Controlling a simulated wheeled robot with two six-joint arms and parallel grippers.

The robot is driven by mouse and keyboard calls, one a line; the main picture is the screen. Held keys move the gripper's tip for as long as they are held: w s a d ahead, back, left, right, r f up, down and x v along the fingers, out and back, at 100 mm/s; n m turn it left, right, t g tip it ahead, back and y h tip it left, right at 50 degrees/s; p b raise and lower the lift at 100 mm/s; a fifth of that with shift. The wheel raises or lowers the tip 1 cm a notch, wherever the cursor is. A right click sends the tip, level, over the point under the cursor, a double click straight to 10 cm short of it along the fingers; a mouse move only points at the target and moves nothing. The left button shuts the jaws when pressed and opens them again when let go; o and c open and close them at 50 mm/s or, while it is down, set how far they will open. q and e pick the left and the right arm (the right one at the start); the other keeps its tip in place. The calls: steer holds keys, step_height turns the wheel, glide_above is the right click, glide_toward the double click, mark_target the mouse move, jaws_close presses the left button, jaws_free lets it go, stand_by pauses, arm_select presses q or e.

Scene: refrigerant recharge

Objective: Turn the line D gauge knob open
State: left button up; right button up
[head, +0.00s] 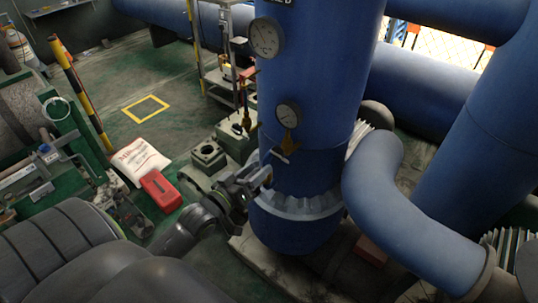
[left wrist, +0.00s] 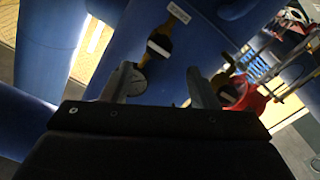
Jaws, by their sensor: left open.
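A blue vertical pipe (head: 305,75) carries a large upper gauge (head: 266,37) and a smaller lower gauge (head: 288,114). Below the lower gauge are a brass fitting and a small pale-tipped knob handle (head: 280,155). I cannot read a line D label. My left gripper (head: 266,172) is close to the pipe, just below and left of this handle, apparently apart from it. In the left wrist view its two fingers (left wrist: 164,84) are spread with nothing held between them. A dark fitting with a white bar (left wrist: 158,49) shows beyond the fingers. My right gripper is not in view.
A red and brass valve assembly (head: 244,92) stands left of the pipe; a red part (left wrist: 251,103) shows beside the right finger in the wrist view. A curved blue pipe (head: 385,190) is at right. A red box (head: 161,190) and white bag (head: 139,160) lie at left.

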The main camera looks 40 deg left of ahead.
mark_target(276, 154)
arm_select(q)
steer(key=w+b, duration=0.1)
steer(key=w, duration=0.4)
steer(key=w+b, duration=0.1)
steer(key=w, duration=0.1)
steer(key=shift+w+d+f+b, duration=0.1)
steer(key=shift+w+d+b, duration=0.1)
steer(key=shift+d+b, duration=0.15)
steer(key=shift+s, duration=0.1)
steer(key=shift+c, duration=1.2)
steer(key=shift+p, duration=0.3)
steer(key=c, duration=0.7)
steer(key=shift+r+n+p, duration=0.25)
steer(key=shift+n+p, duration=0.25)
steer(key=shift+p, duration=0.1)
steer(key=shift+d+n+p, duration=0.1)
steer(key=shift+n+p, duration=0.5)
steer(key=shift+n, duration=0.3)
steer(key=shift+f+n, duration=0.2)
steer(key=shift+n, duration=0.6)
